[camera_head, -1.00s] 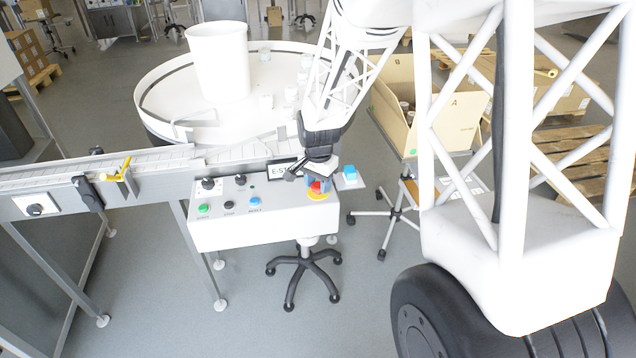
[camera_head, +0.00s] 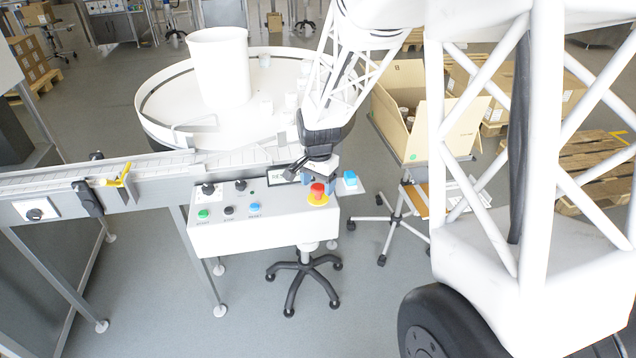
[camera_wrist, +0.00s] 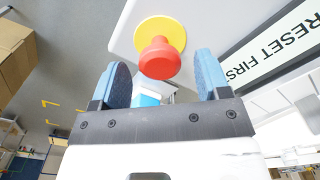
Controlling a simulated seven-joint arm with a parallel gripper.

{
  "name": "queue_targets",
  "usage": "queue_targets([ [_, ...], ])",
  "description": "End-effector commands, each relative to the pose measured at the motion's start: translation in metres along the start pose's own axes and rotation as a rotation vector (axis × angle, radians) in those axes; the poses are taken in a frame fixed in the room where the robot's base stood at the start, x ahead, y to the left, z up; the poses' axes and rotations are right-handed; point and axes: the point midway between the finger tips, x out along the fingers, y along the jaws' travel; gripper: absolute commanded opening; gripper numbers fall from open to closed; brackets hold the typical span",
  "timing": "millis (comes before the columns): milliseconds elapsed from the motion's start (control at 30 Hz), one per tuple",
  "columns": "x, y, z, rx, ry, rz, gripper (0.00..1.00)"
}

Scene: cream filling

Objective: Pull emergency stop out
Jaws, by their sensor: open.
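The emergency stop is a red mushroom button (camera_head: 317,189) on a yellow disc (camera_head: 318,200), at the right end of the white control panel (camera_head: 250,232). In the wrist view the red button (camera_wrist: 160,60) stands out from its yellow disc (camera_wrist: 150,32), in front of my gripper. My gripper (camera_wrist: 163,80) is open, with one blue finger pad on each side and nothing held. The button appears beyond or level with the fingertips, roughly centred between them; no contact shows.
The panel also carries a green button (camera_head: 203,214), a black button (camera_head: 229,211), a blue button (camera_head: 254,207) and two black knobs. A sign reading "RESET FIRST" (camera_wrist: 275,52) stands beside the stop.

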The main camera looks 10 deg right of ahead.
Motion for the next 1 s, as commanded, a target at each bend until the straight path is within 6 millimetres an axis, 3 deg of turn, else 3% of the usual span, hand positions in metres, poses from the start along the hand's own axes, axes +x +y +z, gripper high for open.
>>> queue_targets([
  [367, -0.011, 0.0, 0.0, 0.0, 0.0, 0.0, 0.69],
  [800, -0.063, 0.0, 0.0, 0.0, 0.001, -0.001, 0.69],
  [1000, -0.076, 0.0, 0.0, 0.0, 0.001, -0.001, 0.69],
])
